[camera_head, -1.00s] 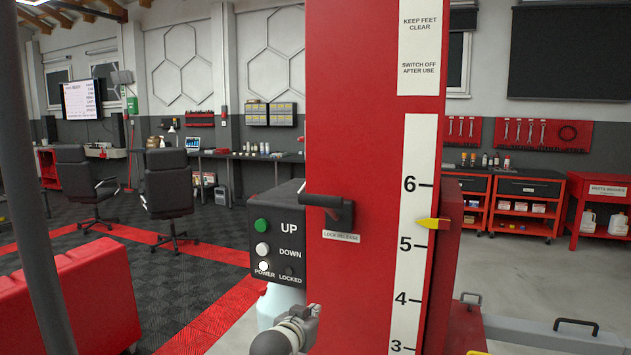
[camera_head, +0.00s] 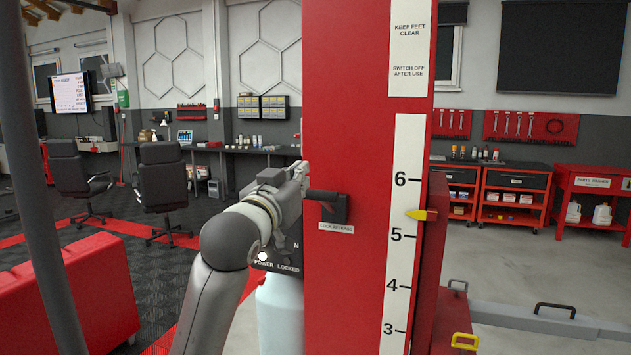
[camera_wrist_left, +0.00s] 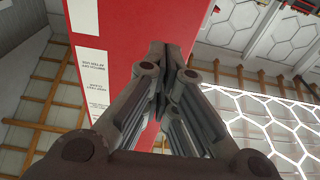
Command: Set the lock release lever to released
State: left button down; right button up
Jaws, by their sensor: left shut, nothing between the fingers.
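The lock release lever (camera_head: 323,195) is a black handle on a black mount on the front of the red lift column (camera_head: 350,110). It points left, about level, above a label (camera_head: 336,228) reading "LOCK RELEASE". My left gripper (camera_head: 298,172) is at the column's left edge, close to the lever's left end and slightly above it. In the left wrist view its fingers (camera_wrist_left: 163,60) are together and empty, with the red column behind them. The lever cannot be made out in the wrist view. Whether the fingers touch the lever cannot be told. My right gripper is not seen.
A height scale (camera_head: 400,240) with a yellow pointer (camera_head: 421,215) is on the column. A red block (camera_head: 75,295) stands at lower left.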

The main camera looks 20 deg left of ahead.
pick_arm(q)
jog(key=w+r+p, duration=0.2)
jog(key=w+p, duration=0.4)
jog(key=w, duration=0.4)
jog(key=f, duration=0.2)
jog(key=s+f+p, duration=0.1)
jog(key=f, duration=0.1)
jog(key=shift+d+f, duration=0.15)
jog(key=shift+f, duration=0.05)
jog(key=shift+f, duration=0.1)
